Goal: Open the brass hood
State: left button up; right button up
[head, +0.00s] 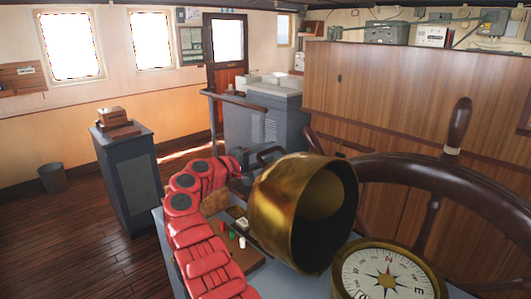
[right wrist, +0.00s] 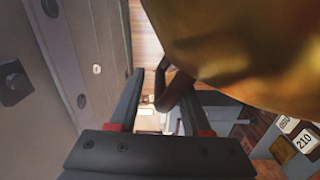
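The brass hood (head: 275,205) is tipped back to the left of the compass (head: 388,275), its round open mouth facing right. The compass dial is uncovered. In the right wrist view the hood (right wrist: 235,45) fills the upper right. A dark curved handle (right wrist: 177,88) projects from it between my fingers, nearer the right-hand finger. My right gripper (right wrist: 160,88) is open, its two black fingers well apart; I cannot tell whether one touches the handle. In the head view my right gripper (head: 258,160) is at the hood's far left side, partly hidden. My left gripper is not in view.
The wooden steering wheel (head: 435,170) stands close behind and right of the hood and compass. Small coloured items (head: 238,240) lie on the console left of the hood. A grey cabinet (head: 128,175) stands further left; the floor (head: 70,235) around it is mostly clear.

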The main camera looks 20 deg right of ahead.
jog(key=shift+r, duration=0.2)
jog(key=shift+r, duration=0.1)
jog(key=shift+a, duration=0.1)
jog(key=b+v, duration=0.5)
jog(key=v, duration=1.2)
